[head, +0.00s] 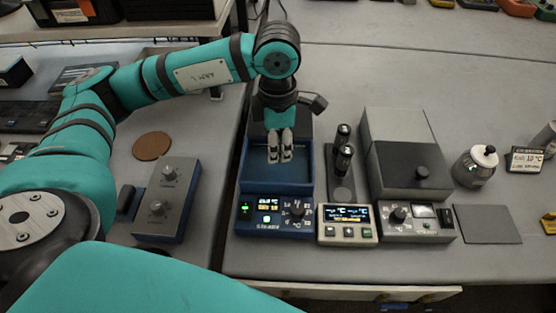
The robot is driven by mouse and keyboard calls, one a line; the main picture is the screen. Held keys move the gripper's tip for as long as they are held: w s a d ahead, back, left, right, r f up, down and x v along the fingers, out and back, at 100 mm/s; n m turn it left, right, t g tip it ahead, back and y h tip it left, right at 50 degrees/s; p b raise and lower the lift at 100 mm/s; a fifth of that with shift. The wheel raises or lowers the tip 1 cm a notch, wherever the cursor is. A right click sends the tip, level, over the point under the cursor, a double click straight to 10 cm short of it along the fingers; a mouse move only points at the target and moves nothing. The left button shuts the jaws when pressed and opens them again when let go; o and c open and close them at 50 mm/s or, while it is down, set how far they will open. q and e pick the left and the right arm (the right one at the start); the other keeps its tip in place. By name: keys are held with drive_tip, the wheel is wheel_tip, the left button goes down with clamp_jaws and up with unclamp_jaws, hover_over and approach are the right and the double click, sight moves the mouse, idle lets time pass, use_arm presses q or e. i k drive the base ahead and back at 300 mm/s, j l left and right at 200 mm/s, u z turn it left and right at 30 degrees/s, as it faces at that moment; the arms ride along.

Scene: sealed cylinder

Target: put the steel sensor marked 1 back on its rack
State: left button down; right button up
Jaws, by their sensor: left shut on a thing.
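My left gripper (280,152) points down over the open blue-walled basin (283,187) at the centre. Its pale grey fingers are shut on what I take to be the steel sensor. The fingers hide almost all of it, and no number can be read. Right of the basin stands a narrow dark rack (341,191), with two black upright cylinders (343,160) on it, one behind the other. Their marks cannot be read from here. My right gripper is not in view.
A cream display unit (347,234) stands in front of the rack. A grey box with a dark lid (412,168) is to its right. A steel pot (474,166) and a small sign (525,160) are farther right. A grey control box (167,200) lies left of the basin.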

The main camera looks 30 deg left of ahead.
sight(343, 195)
drive_tip(key=k, duration=0.5)
drive_tip(key=i+l+u, duration=0.15)
drive_tip(key=l, duration=0.45)
drive_tip(key=i+l+u, duration=0.1)
drive_tip(key=l, duration=0.55)
drive_tip(key=i+l+u, duration=0.15)
drive_tip(key=l, duration=0.5)
